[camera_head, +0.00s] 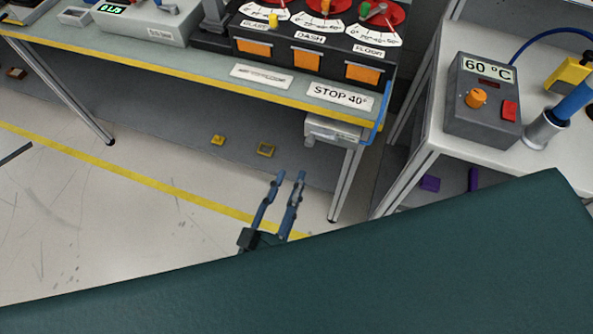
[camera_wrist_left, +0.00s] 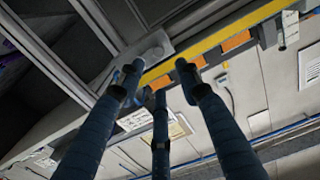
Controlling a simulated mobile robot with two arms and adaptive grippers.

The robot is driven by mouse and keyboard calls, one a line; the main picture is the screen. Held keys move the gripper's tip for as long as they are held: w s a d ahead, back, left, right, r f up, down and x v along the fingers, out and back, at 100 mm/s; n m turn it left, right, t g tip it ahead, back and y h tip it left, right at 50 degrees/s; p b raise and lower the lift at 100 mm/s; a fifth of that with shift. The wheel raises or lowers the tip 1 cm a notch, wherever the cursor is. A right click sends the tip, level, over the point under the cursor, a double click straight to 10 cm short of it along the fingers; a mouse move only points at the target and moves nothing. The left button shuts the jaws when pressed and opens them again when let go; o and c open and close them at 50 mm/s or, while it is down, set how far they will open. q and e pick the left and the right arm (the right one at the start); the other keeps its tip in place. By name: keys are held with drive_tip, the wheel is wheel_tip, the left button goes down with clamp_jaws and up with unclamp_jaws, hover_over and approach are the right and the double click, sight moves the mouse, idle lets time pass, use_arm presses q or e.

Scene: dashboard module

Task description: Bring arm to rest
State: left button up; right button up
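My left gripper (camera_head: 290,177) shows in the head view in front of the workbench (camera_head: 165,58), over the floor. Its blue fingers point away toward the bench and stand apart, with nothing between them. In the left wrist view the three fingers of the left gripper (camera_wrist_left: 159,68) are spread and empty, with the bench's yellow edge beyond them. Most of the left arm is hidden in the head view behind a dark green surface in the foreground. My right gripper is in neither view.
The bench holds a dial panel (camera_head: 300,36), a grey box (camera_head: 150,22) and a "STOP 40°" label (camera_head: 340,96). A side table at right carries a "60 °C" controller (camera_head: 484,98) and a blue-handled tool (camera_head: 570,103).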

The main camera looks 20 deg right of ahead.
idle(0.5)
use_arm(q)
drive_tip(key=s+a+f+n+g+y, duration=0.15)
drive_tip(key=a+f, duration=0.25)
drive_tip(key=f, duration=0.7)
drive_tip(key=s+a+f+g+y, duration=0.25)
drive_tip(key=a+f, duration=0.25)
drive_tip(key=f, duration=0.6)
drive_tip(key=s+a+f+g+y, duration=0.2)
drive_tip(key=a+f, duration=0.2)
drive_tip(key=f, duration=0.7)
drive_tip(key=s+a+f+n+g+y, duration=0.1)
drive_tip(key=s+a+f+g, duration=0.3)
drive_tip(key=s+a+f, duration=0.4)
drive_tip(key=s+a+f+n+g+y, duration=0.2)
drive_tip(key=s+a+f, duration=0.7)
drive_tip(key=s, duration=0.5)
drive_tip(key=shift+a+f+g+y, duration=0.15)
drive_tip(key=shift+a+g+y, duration=0.3)
drive_tip(key=shift+g, duration=0.55)
